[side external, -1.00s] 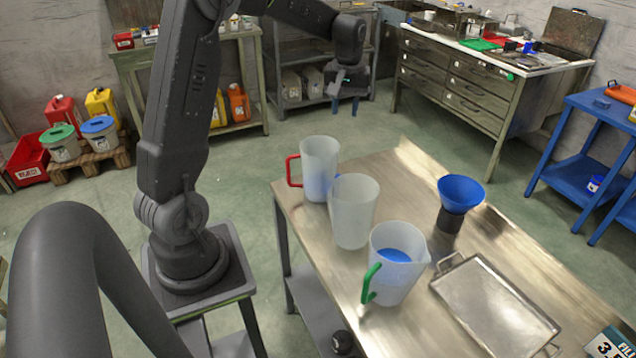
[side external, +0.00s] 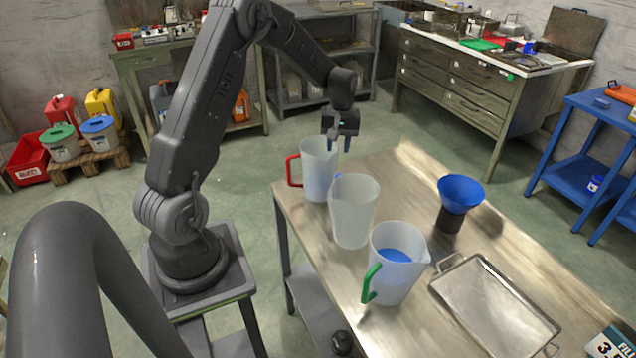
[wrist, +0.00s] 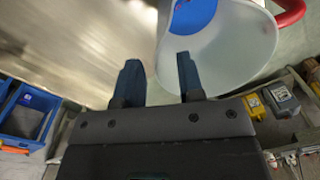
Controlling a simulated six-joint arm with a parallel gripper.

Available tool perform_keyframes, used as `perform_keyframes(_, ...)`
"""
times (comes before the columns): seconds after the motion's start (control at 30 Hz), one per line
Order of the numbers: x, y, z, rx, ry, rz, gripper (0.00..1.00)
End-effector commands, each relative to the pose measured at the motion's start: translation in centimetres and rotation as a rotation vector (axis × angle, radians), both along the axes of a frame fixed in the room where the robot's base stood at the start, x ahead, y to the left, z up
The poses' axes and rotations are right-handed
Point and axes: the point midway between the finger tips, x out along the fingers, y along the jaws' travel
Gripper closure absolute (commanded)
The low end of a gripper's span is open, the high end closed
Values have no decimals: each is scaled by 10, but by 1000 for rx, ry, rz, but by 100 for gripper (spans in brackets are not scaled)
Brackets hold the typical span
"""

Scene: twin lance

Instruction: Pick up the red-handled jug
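The red-handled jug (side external: 318,172) is translucent, holds blue liquid and stands upright at the table's far left corner, its red handle (side external: 293,172) facing left. My gripper (side external: 340,146) is at the jug's top, seemingly by the right side of its rim; the side view does not show whether it touches. The right-hand finger overlaps the wall of the jug (wrist: 235,50) in that view. Blue liquid and part of the red handle (wrist: 290,12) show there too.
An empty translucent jug (side external: 353,215) stands close in front. A green-handled jug (side external: 398,275) with blue liquid is nearer. A blue funnel (side external: 461,192) on a dark base and a metal tray (side external: 490,305) are on the right. The far part of the table (side external: 400,170) is clear.

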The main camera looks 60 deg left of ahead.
Motion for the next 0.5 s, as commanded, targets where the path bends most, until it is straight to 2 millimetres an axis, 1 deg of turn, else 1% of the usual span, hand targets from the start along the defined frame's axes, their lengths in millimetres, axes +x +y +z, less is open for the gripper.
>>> perform_keyframes(0.03,0,1,-10,-2,3,0,65)
perform_keyframes(0.2,0,3,-30,-1,0,-1,65)
perform_keyframes(0.3,0,3,-35,-1,-1,-1,65)
perform_keyframes(0.5,0,3,-36,0,-1,-1,65)
